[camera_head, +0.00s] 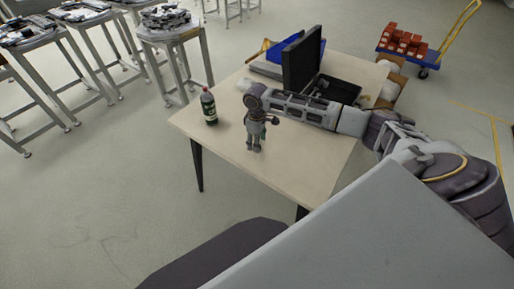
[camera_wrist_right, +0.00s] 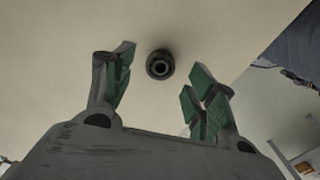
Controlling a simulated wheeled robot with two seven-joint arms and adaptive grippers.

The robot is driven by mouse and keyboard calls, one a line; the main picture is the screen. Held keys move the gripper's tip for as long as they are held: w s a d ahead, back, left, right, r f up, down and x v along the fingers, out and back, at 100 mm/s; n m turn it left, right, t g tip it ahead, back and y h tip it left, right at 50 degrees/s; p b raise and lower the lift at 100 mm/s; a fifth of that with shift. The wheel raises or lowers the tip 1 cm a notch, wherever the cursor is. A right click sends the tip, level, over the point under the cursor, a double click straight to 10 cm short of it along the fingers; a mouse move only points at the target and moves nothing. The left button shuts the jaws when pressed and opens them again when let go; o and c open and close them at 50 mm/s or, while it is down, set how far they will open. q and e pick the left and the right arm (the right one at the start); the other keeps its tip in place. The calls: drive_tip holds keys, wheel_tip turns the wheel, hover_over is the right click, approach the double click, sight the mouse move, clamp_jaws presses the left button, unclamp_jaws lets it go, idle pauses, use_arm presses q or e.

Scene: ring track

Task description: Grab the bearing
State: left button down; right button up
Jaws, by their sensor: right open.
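My right gripper (camera_head: 256,143) points down over the table (camera_head: 220,145). Its two green-padded fingers (camera_wrist_right: 160,90) are spread wide with nothing between them. My left gripper is not in view.
A dark bottle with a red cap (camera_head: 209,106) stands on the table left of my right gripper. An open black case (camera_head: 301,62) stands at the back. Stools with metal parts (camera_head: 168,18) are at back left. A blue cart with red blocks (camera_head: 405,42) is at back right.

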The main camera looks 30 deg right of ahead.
drive_tip(key=shift+f, duration=1.15)
drive_tip(key=shift+c, duration=0.4)
drive_tip(key=c, duration=1.1)
drive_tip(key=shift+o, duration=0.2)
wheel_tip(320, 180, up, 10)
